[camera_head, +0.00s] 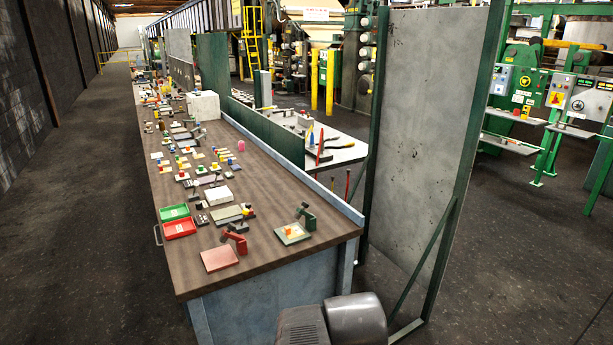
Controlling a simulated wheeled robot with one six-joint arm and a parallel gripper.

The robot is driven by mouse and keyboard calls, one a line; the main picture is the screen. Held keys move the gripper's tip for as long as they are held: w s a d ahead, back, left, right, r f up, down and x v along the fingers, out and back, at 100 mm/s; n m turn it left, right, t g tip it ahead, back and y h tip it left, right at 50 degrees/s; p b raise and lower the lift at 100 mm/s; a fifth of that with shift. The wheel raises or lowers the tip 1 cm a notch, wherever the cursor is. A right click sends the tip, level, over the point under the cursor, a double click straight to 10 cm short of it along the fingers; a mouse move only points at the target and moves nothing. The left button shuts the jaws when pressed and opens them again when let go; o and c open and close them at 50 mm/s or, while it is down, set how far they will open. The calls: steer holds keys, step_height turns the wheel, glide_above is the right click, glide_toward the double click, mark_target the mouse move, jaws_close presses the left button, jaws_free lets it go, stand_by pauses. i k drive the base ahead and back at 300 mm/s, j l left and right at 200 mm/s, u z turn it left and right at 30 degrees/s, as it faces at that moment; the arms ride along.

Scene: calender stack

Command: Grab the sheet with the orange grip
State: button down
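A pale sheet (285,239) lies on a green-edged base near the front right corner of the long bench, and a small orange grip (290,231) stands on it. A dark green clamp-like stand (307,216) rises at its right and back side. My gripper is not in view. A rounded grey part at the bottom edge seems to be mine, but no fingers show.
The wooden bench (262,258) runs far back, with many small sheets and coloured grips. A red clamp (236,238) with a reddish plate (219,258) stands left of the sheet. Green (174,212) and red (180,228) trays are further left. A grey panel (428,130) stands to the right.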

mark_target(292, 232)
steer(key=i+j+u, duration=0.2)
steer(key=i, duration=0.5)
steer(key=i+j+u, duration=0.15)
steer(key=i, duration=0.6)
